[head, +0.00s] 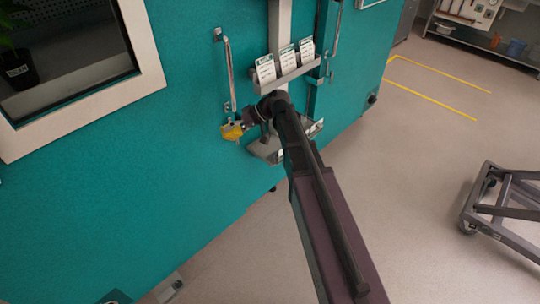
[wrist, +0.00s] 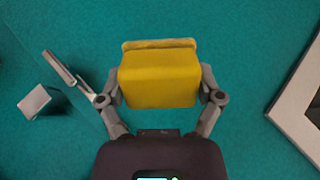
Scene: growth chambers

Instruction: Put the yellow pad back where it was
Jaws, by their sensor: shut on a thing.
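The yellow pad (head: 232,131) is a small block in front of the teal chamber wall, just below the lower end of a vertical handle. In the wrist view the yellow pad (wrist: 160,78) fills the space between both fingers, with a raised lip along its far edge. My gripper (wrist: 160,92) is shut on it, one finger against each side. In the head view my gripper (head: 240,127) is small and partly hidden by the pad and my arm. I cannot tell whether the pad touches the wall.
A vertical handle (head: 228,75) is just above the pad. A rack with white cards (head: 283,78) and a grey lower tray (head: 266,153) are to the right, partly behind my arm. A framed window (head: 85,92) is left. A grey cart (head: 507,200) stands on open floor at right.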

